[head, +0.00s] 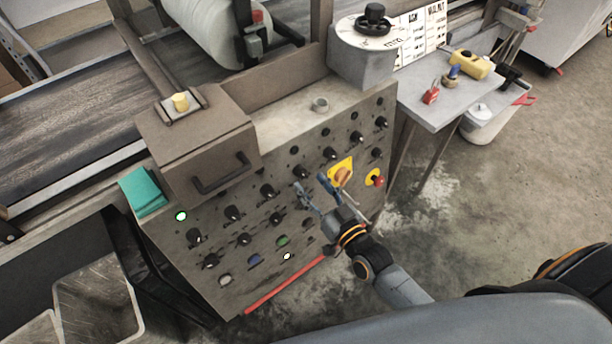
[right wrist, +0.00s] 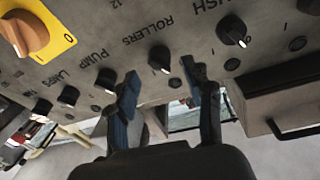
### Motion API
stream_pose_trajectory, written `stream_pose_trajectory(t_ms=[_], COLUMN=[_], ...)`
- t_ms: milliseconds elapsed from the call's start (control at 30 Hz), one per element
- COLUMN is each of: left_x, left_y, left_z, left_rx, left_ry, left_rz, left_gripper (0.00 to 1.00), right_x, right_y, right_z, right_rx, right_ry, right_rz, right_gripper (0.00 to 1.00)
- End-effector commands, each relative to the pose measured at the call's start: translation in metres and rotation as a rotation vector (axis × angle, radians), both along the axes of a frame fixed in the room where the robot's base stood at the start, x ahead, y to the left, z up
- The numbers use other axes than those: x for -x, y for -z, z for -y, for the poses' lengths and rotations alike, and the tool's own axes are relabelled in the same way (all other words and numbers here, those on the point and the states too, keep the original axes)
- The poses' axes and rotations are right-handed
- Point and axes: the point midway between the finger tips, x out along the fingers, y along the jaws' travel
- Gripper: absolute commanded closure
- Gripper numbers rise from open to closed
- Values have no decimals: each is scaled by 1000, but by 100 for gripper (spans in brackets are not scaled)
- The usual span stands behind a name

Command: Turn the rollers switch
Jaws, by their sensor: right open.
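The rollers switch is a black rotary knob with a white mark, beside the upside-down label ROLLERS in the right wrist view (right wrist: 160,58). In the head view it is the knob (head: 299,172) in the upper row of the grey control panel (head: 215,250), just above my fingertips. My right gripper (head: 311,184) is open in front of the panel, fingers toward it. In the right wrist view the gripper (right wrist: 160,78) has its two blue-dark fingers either side of the knob, with gaps and nothing held. Contact is not visible. My left gripper is out of view.
Beside the right gripper are a yellow plate with an orange switch (head: 341,172) and a red emergency button (head: 377,181). Black PUMP (right wrist: 105,80) and LAMPS (right wrist: 68,96) knobs stand near the rollers one. A handled brown box (head: 195,140) projects at left.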

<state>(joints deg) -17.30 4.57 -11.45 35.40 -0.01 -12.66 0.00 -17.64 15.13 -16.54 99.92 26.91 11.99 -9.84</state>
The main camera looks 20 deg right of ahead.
Motion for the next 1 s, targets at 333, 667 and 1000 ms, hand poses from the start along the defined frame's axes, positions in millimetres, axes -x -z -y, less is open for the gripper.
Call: stream_pose_trajectory(t_ms=[333,667,1000], left_x=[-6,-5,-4], left_y=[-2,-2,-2], left_z=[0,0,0], left_rx=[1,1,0], left_ry=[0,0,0], left_rz=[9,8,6], left_gripper=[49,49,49], right_x=[-30,-30,-30], right_y=[0,0,0], right_z=[-9,-9,-8], right_rx=[-2,-1,-4], right_ry=[-1,0,0], right_rz=[-1,-1,-2], right_gripper=[49,65,100])
